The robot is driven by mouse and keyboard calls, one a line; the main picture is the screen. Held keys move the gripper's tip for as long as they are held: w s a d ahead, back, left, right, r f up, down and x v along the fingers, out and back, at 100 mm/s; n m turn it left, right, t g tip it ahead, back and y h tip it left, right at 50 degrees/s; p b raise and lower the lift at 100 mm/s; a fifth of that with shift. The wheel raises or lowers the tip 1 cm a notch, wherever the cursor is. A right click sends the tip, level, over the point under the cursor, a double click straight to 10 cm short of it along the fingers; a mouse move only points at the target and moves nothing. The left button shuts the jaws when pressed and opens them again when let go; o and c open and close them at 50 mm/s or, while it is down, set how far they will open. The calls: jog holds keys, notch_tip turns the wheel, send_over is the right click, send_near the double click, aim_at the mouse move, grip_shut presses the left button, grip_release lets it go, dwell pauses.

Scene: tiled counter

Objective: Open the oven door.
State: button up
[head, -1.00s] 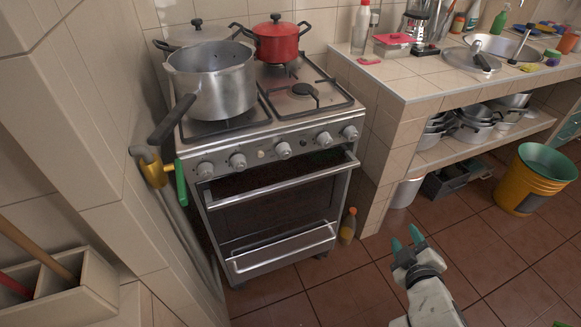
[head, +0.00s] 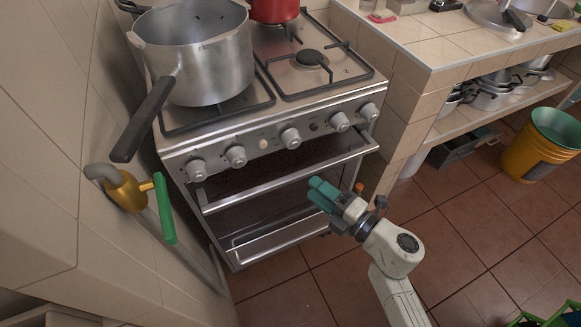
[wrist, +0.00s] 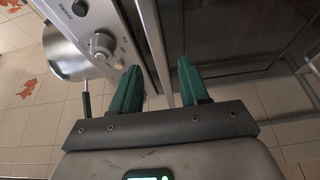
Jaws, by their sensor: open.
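The oven (head: 265,195) stands under the stove top, and its dark-fronted door looks shut or nearly so. A long metal bar handle (head: 280,181) runs across the top of the door. My gripper (head: 318,193) is open and empty, its green fingers pointing at the oven front just below the right half of the handle in the head view. In the wrist view the handle (wrist: 154,45) runs between the two spread fingers (wrist: 158,82). I cannot tell how far the fingertips are from the bar. Neither finger visibly presses on it.
A large pot (head: 200,60) stands on the stove with its long handle sticking out past the front edge. A yellow valve with a green lever (head: 164,208) juts from the left wall. The tiled counter (head: 420,45) is at right. The floor (head: 480,230) is open.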

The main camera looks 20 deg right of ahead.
aim_at(301, 179)
jog(key=x, duration=0.8)
jog(key=shift+w, duration=0.3)
grip_shut()
